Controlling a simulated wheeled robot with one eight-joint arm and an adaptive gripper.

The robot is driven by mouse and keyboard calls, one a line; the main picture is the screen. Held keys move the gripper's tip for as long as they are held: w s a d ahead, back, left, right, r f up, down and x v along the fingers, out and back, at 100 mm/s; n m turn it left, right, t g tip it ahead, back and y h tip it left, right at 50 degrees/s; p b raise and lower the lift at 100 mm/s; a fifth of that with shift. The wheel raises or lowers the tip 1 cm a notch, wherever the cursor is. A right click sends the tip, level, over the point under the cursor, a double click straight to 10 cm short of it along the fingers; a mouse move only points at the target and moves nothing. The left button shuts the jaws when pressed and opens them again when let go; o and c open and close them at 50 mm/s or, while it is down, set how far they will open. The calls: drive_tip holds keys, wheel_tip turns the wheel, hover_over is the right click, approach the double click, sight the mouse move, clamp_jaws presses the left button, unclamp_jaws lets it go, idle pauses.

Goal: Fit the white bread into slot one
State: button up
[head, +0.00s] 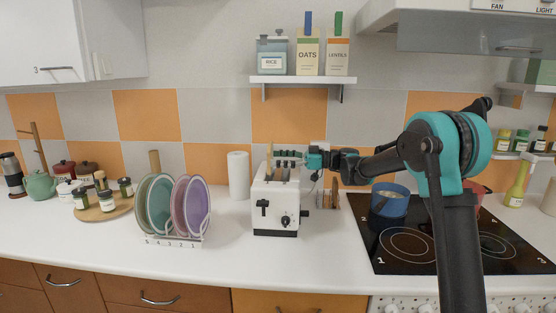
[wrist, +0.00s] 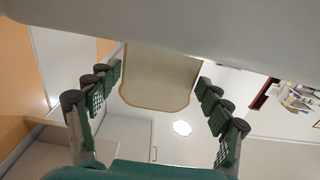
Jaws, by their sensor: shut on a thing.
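The white toaster (head: 275,213) stands on the counter in the middle of the head view, with its lever and knob on the front. My gripper (head: 288,156) is just above its top, reaching in from the right. In the wrist view a pale slice of bread with a tan crust (wrist: 160,78) sits between the fingers of my gripper (wrist: 160,80), which are shut on its side edges. In the head view thin tan edges show at the toaster's top below the fingers. Slot numbers are not readable, and I cannot tell how deep the bread sits.
A plate rack (head: 175,239) stands left of the toaster and a paper roll (head: 239,176) behind it. A wooden rack (head: 330,200) is close on the right, before the hob (head: 450,245) with a blue pot (head: 389,204). A shelf (head: 302,79) hangs above. The counter in front is clear.

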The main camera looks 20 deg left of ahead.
sight(279, 173)
drive_tip(key=shift+f, duration=2.25)
drive_tip(key=o, duration=1)
drive_tip(key=shift+d, duration=0.1)
drive_tip(key=v, duration=1.1)
drive_tip(key=shift+w+d, duration=0.2)
drive_tip(key=shift+d, duration=0.2)
